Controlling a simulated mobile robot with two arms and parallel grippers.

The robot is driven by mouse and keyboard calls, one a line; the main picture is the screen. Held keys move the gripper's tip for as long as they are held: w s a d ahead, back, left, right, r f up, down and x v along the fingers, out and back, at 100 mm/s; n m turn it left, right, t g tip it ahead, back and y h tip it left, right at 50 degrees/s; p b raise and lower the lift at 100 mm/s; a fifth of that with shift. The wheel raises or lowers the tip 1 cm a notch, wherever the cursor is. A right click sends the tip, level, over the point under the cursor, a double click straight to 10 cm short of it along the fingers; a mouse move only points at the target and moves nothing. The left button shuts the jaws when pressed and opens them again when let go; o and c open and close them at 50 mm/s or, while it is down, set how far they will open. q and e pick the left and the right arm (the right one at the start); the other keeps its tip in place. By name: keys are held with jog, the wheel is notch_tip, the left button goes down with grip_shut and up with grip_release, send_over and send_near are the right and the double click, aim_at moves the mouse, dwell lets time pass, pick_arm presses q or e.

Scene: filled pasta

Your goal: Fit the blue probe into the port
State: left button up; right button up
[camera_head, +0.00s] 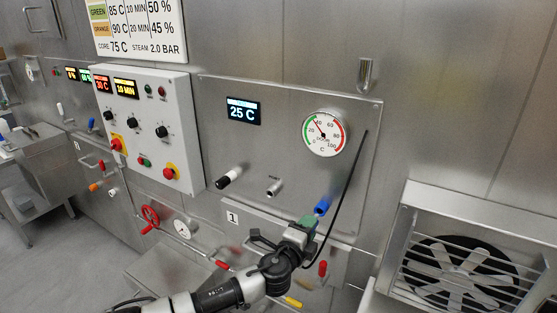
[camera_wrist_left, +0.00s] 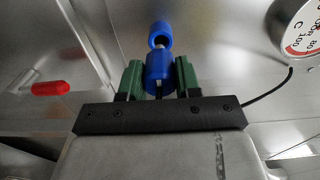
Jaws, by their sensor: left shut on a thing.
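My left gripper (camera_head: 308,221) reaches up to the lower right of the steel panel, with green fingers shut on the blue probe. In the left wrist view the blue probe (camera_wrist_left: 160,74) sits between the green fingers of the gripper (camera_wrist_left: 159,78). A second blue, ring-like part (camera_wrist_left: 160,36) with a dark opening lies just beyond it, with a short pale metal piece between them. I cannot tell whether the metal piece is inside the ring. In the head view a blue part (camera_head: 322,206) shows just past the fingertips. A bare metal port (camera_head: 273,187) sticks out further left.
A black-and-white fitting (camera_head: 228,177) sticks out left of the metal port. A black cable (camera_head: 349,185) hangs down the panel's right side near my gripper. A round gauge (camera_head: 325,134) and a 25 C display (camera_head: 243,110) are above. A fan unit (camera_head: 463,270) stands at right.

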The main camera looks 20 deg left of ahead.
pick_arm(q)
jog(key=shift+s+a+p, duration=0.15)
jog(key=shift+s+p, duration=0.05)
jog(key=shift+s, duration=0.6)
jog(key=shift+s+a+p, duration=0.15)
jog(key=shift+s, duration=0.65)
